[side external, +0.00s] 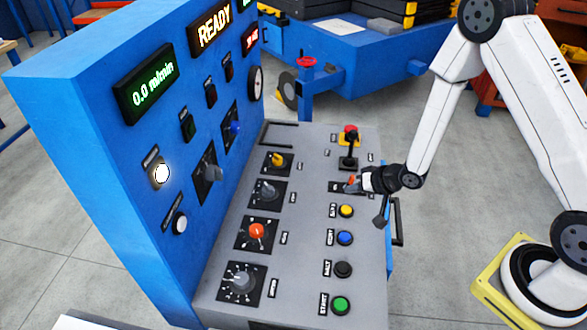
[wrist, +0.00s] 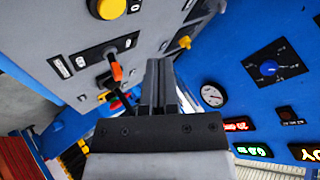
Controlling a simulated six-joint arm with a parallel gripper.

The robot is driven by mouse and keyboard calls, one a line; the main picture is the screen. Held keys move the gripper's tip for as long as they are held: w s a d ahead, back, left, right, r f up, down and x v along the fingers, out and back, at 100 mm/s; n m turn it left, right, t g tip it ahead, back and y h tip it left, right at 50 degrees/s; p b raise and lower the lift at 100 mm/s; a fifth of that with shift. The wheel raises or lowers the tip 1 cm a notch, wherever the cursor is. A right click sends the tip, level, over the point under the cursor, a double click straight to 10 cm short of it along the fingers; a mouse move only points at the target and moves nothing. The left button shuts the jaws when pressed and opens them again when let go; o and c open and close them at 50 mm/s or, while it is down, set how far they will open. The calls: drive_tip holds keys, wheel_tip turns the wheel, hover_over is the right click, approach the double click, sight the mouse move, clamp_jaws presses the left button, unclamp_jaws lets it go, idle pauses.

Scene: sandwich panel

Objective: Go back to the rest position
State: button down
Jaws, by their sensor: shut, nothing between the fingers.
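My gripper (side external: 359,184) is low over the right side of the grey console, by a small lever switch with an orange tip (side external: 351,180). In the wrist view my gripper's dark fingers (wrist: 160,75) are together with nothing between them. The orange-tipped lever (wrist: 116,72) shows just left of the fingers there; I cannot tell whether they touch it. My white arm reaches in from the right, bent at the elbow.
The grey console (side external: 312,190) carries knobs, several coloured buttons and a black joystick (side external: 349,150) behind my gripper. A tall blue panel (side external: 100,150) with a lit READY display (side external: 211,26) stands to the left. Bare floor (side external: 450,240) lies right of the console.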

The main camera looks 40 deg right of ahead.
drive_tip(key=shift+r, duration=0.15)
drive_tip(key=s+r+n+g+h, duration=0.3)
drive_tip(key=s+r+g, duration=0.3)
drive_tip(key=s+r, duration=0.7)
drive_tip(key=shift+s+a+r+n, duration=0.4)
drive_tip(key=shift+r+n, duration=0.5)
drive_tip(key=shift+r, duration=0.15)
drive_tip(key=c, duration=1.3)
unclamp_jaws()
drive_tip(key=shift+w, duration=0.1)
